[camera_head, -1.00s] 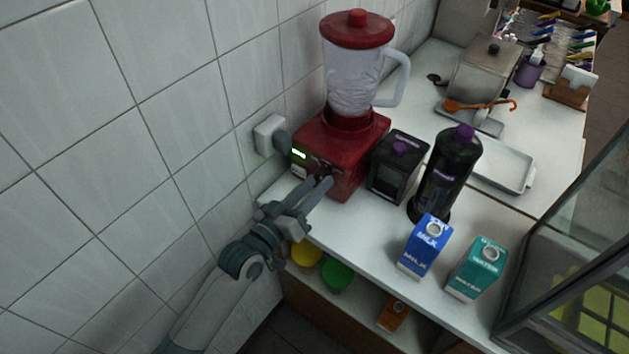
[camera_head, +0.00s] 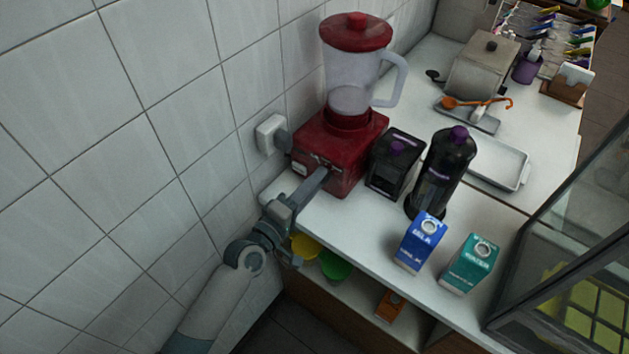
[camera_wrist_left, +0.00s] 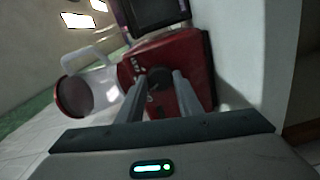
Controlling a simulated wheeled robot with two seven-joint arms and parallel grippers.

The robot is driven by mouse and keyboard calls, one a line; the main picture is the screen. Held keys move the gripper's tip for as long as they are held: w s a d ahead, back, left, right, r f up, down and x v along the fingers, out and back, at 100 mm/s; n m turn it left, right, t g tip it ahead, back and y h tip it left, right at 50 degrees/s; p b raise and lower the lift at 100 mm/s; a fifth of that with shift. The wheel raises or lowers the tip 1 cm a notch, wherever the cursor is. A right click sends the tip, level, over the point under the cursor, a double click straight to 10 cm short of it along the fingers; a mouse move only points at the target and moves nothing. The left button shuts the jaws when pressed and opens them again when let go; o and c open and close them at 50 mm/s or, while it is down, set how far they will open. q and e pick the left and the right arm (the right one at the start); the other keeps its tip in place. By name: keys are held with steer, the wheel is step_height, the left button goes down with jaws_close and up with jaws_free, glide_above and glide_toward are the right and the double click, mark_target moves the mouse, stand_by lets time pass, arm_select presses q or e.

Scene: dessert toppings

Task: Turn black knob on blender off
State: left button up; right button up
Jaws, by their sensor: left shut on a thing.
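The red blender (camera_head: 345,140) stands on the counter against the tiled wall, with its red lid on and a clear jug holding something pale low inside. Its front panel shows no green light. In the left wrist view the blender's red base (camera_wrist_left: 195,65) appears turned, with the black knob (camera_wrist_left: 160,78) between my fingertips. My left gripper (camera_head: 322,178) reaches the front of the base and is shut on the knob; it also shows in the left wrist view (camera_wrist_left: 158,88). In the head view the gripper hides the knob. My right gripper is not in view.
A black box-shaped container (camera_head: 395,163) and a black bottle (camera_head: 441,170) stand right of the blender. A blue milk carton (camera_head: 421,243) and a teal water carton (camera_head: 470,264) stand nearer the counter's front. A wall plug (camera_head: 271,134) is close left of the blender.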

arm_select(q)
steer(key=shift+n, duration=0.5)
steer(key=o, duration=1)
steer(key=shift+o, duration=0.2)
steer(key=b+v, duration=0.4)
steer(key=v, duration=1.3)
steer(key=shift+s+a, duration=0.15)
